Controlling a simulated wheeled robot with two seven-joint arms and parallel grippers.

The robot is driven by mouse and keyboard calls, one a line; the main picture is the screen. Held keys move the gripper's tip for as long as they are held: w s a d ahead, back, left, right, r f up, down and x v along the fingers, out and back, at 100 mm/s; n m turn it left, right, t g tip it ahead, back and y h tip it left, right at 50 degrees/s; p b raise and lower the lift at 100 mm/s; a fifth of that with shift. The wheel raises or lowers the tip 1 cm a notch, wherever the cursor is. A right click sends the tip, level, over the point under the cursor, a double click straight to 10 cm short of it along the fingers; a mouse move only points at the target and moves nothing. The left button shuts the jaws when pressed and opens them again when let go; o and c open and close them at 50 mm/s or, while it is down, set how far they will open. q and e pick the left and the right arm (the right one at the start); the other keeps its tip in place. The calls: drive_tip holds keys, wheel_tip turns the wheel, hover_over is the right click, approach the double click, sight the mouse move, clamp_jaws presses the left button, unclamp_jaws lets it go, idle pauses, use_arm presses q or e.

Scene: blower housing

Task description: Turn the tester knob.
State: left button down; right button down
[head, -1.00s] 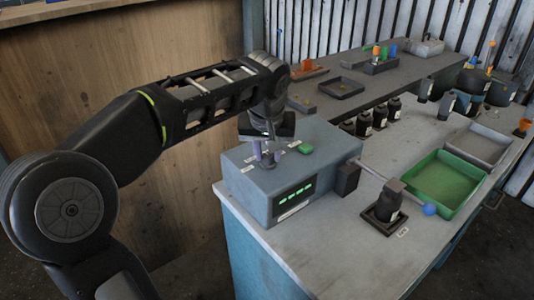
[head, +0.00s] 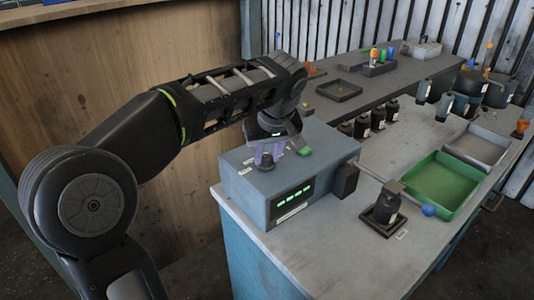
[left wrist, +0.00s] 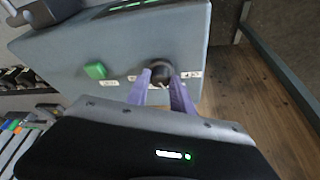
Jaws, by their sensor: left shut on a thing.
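The tester (head: 285,185) is a grey-blue box on the near left of the bench, with green lit marks on its front. Its dark round knob (left wrist: 160,70) is on the top face, between small white labels. My left gripper (head: 267,162) comes down from above, and its purple fingers are on both sides of the knob, shut on it. The fingers also show in the left wrist view (left wrist: 161,80). In the head view the knob is mostly hidden by the fingers. My right gripper is in neither view.
A green button (left wrist: 95,71) sits on the tester's top beside the knob. A black holder with a dark part (head: 386,205), a blue ball (head: 428,210) and a green tray (head: 440,188) stand to the right. Several dark bottles (head: 362,125) stand behind the tester.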

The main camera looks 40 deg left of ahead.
use_arm(q)
drive_tip(key=c, duration=1.1)
unclamp_jaws()
drive_tip(key=shift+r, duration=0.1)
drive_tip(key=shift+d+r, duration=0.1)
drive_tip(key=shift+r, duration=0.15)
drive_tip(key=v, duration=0.4)
drive_tip(key=p+v, duration=0.3)
drive_tip(key=shift+s, duration=0.1)
